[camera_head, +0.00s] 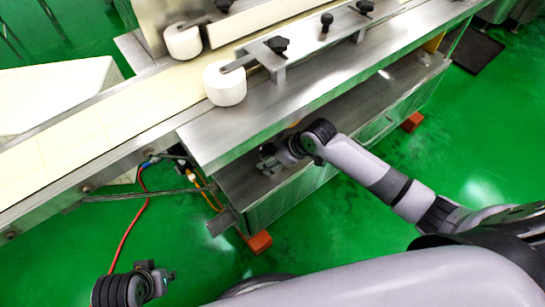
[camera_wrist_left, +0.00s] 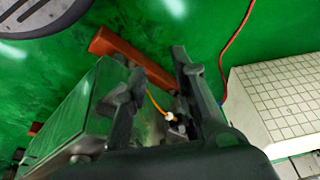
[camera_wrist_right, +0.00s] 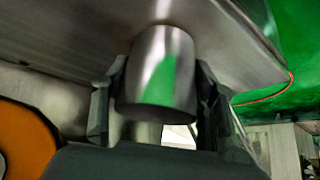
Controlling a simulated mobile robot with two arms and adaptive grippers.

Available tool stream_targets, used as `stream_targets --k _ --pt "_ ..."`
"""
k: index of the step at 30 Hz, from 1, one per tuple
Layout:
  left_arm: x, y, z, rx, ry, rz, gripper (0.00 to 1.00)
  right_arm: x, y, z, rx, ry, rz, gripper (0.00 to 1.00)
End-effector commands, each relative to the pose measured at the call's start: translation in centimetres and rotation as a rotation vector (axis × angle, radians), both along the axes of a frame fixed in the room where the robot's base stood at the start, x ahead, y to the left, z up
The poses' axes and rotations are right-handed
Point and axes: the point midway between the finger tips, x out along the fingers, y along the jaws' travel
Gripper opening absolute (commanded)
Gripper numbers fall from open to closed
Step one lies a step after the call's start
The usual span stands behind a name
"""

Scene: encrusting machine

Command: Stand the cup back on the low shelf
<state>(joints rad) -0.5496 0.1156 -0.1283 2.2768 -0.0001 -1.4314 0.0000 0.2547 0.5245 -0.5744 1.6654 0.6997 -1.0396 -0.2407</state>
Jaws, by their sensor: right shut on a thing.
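A shiny metal cup (camera_wrist_right: 160,75) sits between the two fingers of my right gripper (camera_wrist_right: 160,100) in the right wrist view. The fingers are shut on its sides. In the head view my right gripper (camera_head: 270,162) reaches under the overhanging steel top, over the near left part of the low shelf (camera_head: 365,98). The cup cannot be made out there, and I cannot tell whether it touches the shelf. My left gripper (camera_head: 153,275) is low at the bottom left, away from the shelf. Its fingers stand apart and empty in the left wrist view (camera_wrist_left: 152,72).
The steel top (camera_head: 330,65) overhangs the low shelf. White rollers (camera_head: 225,84) stand along the conveyor belt (camera_head: 60,150). A red hose (camera_head: 128,235) hangs down to the green floor at the left. An orange foot (camera_head: 259,243) supports the machine.

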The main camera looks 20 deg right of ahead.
Motion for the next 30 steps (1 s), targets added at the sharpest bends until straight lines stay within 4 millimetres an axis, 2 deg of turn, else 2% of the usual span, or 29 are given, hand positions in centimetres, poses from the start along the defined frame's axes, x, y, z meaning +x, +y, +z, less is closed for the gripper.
stream_targets --k 2,3,11,20,24,30 --pt "0.0 0.0 0.1 0.000 -0.001 0.000 0.26 0.0 0.0 -0.3 0.001 0.001 0.001 0.23" --pt "0.0 0.0 0.1 0.000 -0.002 0.000 0.26 0.0 0.0 -0.2 0.001 0.001 0.001 0.56" --pt "0.0 0.0 0.1 0.000 -0.002 0.000 0.26 0.0 0.0 -0.2 0.001 0.001 0.001 0.74" --pt "0.0 0.0 0.1 -0.001 -0.002 0.001 0.26 0.0 0.0 -0.2 0.001 0.001 0.001 0.74" --pt "0.1 0.0 0.2 -0.001 -0.004 0.000 0.26 -0.2 -0.2 0.6 -0.001 0.000 0.001 0.74" --pt "0.3 -0.2 -3.6 0.001 0.025 -0.004 0.26 -1.4 -1.3 3.2 -0.002 -0.001 0.001 0.74"
